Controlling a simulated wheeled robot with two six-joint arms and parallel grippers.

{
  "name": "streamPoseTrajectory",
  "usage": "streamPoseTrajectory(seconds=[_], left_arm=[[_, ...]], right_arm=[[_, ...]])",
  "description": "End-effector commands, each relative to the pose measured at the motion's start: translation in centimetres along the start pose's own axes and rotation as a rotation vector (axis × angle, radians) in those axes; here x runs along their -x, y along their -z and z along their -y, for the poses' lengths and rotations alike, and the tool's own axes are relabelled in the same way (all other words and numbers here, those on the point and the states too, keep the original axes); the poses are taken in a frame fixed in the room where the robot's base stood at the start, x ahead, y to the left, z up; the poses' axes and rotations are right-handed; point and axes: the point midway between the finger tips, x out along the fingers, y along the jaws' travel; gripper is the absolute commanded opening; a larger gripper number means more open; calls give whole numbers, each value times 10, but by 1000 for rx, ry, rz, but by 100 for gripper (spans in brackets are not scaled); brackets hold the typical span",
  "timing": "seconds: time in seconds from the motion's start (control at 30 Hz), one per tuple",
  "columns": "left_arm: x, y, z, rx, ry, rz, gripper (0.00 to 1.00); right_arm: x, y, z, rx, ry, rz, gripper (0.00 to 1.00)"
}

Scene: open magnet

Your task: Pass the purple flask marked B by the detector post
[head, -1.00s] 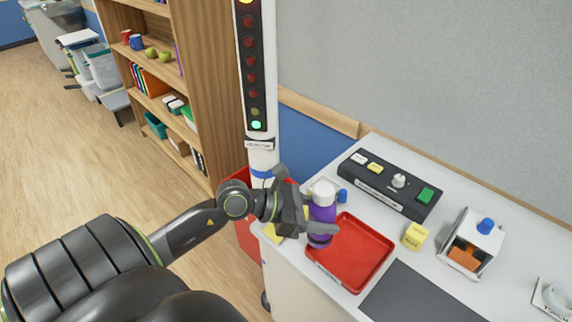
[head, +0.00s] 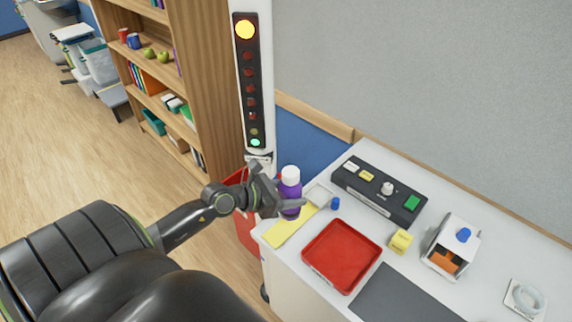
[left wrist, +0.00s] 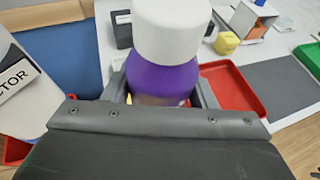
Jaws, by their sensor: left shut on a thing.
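The purple flask (head: 289,203) with a white cap is upright in the jaws of my left gripper (head: 288,208), which is shut on it. It is close to the detector post (head: 248,95), just right of the post's lower part and near a yellow strip on the counter. In the left wrist view the flask (left wrist: 165,80) fills the middle and the post (left wrist: 20,95) with part of its label stands at the left. The post shows a large lit yellow lamp at the top and a green one low down. No letter B shows on the flask. My right gripper is not in view.
A red tray (head: 342,255) is empty on the white counter. Behind it are a black button box (head: 380,190), a yellow block (head: 401,241) and a white device (head: 452,247) with a blue knob. A dark mat (head: 405,300) lies at the front. A wooden bookcase (head: 205,90) stands left of the post.

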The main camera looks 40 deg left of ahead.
Motion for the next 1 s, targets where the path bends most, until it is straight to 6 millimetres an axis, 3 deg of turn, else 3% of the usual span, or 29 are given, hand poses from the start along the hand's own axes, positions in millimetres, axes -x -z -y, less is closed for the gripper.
streamPoseTrajectory(seconds=[1.0], left_arm=[[-72, -30, -28, 1, 1, 3, 22]], right_arm=[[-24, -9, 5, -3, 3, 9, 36]])
